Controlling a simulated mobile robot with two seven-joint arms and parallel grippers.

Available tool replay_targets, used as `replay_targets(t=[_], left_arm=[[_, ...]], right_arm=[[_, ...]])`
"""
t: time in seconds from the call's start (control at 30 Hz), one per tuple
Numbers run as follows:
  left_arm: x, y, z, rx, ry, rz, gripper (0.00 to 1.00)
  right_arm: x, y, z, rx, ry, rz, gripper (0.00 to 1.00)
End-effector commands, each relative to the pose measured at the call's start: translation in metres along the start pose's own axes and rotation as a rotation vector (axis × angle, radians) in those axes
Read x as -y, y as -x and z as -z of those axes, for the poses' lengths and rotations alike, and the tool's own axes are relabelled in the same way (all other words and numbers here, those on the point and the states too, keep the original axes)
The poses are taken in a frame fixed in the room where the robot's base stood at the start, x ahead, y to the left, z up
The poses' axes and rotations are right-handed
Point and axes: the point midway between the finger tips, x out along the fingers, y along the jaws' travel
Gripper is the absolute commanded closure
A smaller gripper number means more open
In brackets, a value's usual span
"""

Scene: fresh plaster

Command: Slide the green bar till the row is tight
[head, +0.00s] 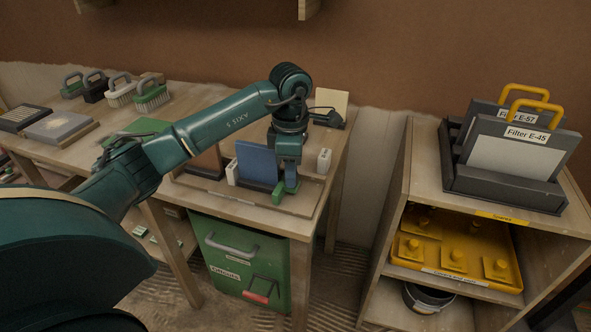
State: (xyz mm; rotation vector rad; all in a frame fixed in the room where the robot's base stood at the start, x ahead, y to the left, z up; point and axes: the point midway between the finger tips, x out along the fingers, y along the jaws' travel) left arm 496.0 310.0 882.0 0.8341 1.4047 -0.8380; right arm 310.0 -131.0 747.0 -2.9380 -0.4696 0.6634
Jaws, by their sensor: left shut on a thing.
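The green bar (279,193) is a small bright green piece at the front right of a shallow wooden tray (299,203) on the workbench. My left gripper (288,184) reaches down from above and is shut on it. The row in the tray includes a blue panel (257,163), standing upright just left of the gripper, and a brown panel (206,163) farther left, partly behind my arm. A white block (232,172) stands at the blue panel's left edge. I cannot tell whether the bar touches the blue panel. My right gripper is out of view.
Another white block (324,160) stands right of the gripper. A cream board (332,103) is behind my wrist. Several brushes (152,95) stand at the back left. A green bin (240,262) is under the bench. A wooden shelf (425,165) with filter cases (508,150) stands at right.

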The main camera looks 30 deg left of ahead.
Motion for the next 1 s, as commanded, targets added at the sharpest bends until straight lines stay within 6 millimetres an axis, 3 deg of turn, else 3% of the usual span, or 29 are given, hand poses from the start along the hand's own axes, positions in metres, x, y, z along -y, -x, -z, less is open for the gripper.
replay_targets(t=[0.1, 0.2, 0.5, 0.53, 0.77, 1.0], left_arm=[[-0.007, 0.0, 0.024, -0.005, 0.006, -0.003, 0.99], [-0.009, 0.0, 0.033, -0.004, 0.003, -0.005, 0.99], [-0.01, 0.001, 0.035, -0.004, 0.003, -0.005, 0.99], [-0.01, 0.001, 0.035, -0.004, 0.003, -0.005, 0.7], [-0.009, 0.001, 0.034, -0.003, 0.002, -0.004, 0.51], [-0.009, 0.001, 0.034, -0.002, 0.001, -0.003, 0.5]], right_arm=[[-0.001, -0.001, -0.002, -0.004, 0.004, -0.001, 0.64], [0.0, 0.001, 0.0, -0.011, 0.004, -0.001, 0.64], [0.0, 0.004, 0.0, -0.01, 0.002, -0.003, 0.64], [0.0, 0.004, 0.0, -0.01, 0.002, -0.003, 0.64], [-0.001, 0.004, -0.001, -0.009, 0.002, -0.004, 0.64], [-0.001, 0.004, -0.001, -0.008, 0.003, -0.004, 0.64]])
